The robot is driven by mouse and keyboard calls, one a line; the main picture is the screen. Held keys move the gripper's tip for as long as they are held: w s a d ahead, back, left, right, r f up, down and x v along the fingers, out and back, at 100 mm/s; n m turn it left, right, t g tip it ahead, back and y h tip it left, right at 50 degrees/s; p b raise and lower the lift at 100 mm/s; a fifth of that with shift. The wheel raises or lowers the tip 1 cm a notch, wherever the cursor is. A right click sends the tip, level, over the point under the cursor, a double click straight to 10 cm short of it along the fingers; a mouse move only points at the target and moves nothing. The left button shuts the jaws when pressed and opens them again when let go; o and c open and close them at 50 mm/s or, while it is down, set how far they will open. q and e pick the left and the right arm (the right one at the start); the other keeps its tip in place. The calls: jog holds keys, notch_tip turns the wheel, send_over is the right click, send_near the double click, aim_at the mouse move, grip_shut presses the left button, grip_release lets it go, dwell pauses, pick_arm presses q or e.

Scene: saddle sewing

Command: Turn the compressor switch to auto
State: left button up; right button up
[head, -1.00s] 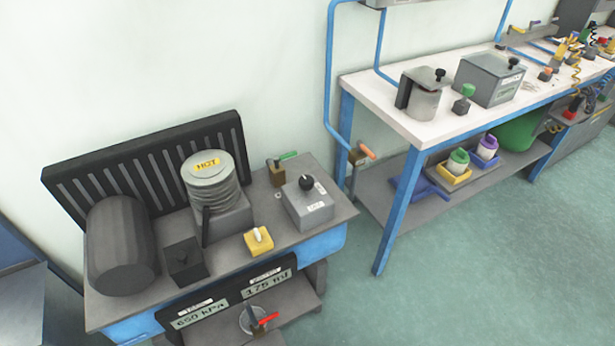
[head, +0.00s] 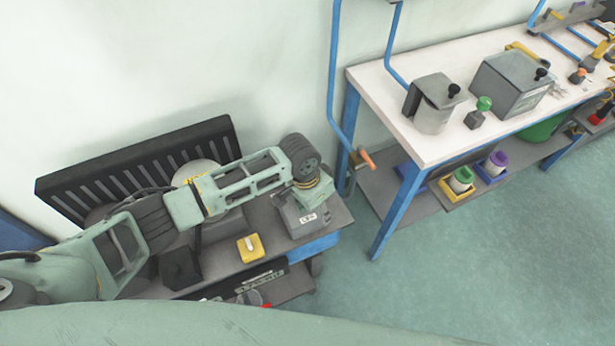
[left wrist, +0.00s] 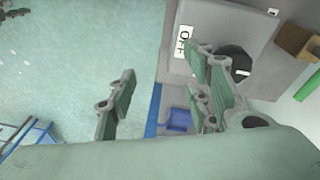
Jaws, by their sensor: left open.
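The compressor switch is a grey box (head: 294,222) on the compressor bench, with a black knob (left wrist: 238,58) on top. In the left wrist view the box (left wrist: 225,22) carries a label reading OFF (left wrist: 184,42); the knob has a short white mark. Another small white label is at the box's far edge, too small to read. My left gripper (head: 313,192) is above the box and hides the knob in the head view. In the left wrist view the left gripper (left wrist: 165,68) is open; its right-hand fingers overlap the knob's edge. Contact cannot be told. My right gripper is not in view.
A yellow block with a white toggle (head: 250,248) sits left of the box. A valve with an orange handle (head: 365,160) is on the blue pipe to the right. A white-topped workbench (head: 390,112) stands further right. Open floor (head: 480,260) lies in front.

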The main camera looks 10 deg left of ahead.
pick_arm(q)
jog(key=w+a+r+y, duration=0.1)
jog(key=w+a+r, duration=0.1)
jog(key=w, duration=0.1)
jog(key=w+a+r+y, duration=0.1)
jog(key=w+a+r, duration=0.2)
jog(key=shift+a+r+p, duration=0.15)
jog(key=shift+r+p, duration=0.15)
jog(key=shift+p, duration=0.1)
jog(key=shift+f, duration=0.25)
notch_tip(320, 180, down, 6)
jog(key=shift+p, duration=0.3)
jog(key=shift+f, duration=0.55)
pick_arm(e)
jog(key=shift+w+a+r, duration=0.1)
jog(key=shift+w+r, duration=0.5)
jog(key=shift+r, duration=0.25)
pick_arm(q)
jog(key=shift+c, duration=0.5)
jog(key=c, duration=1)
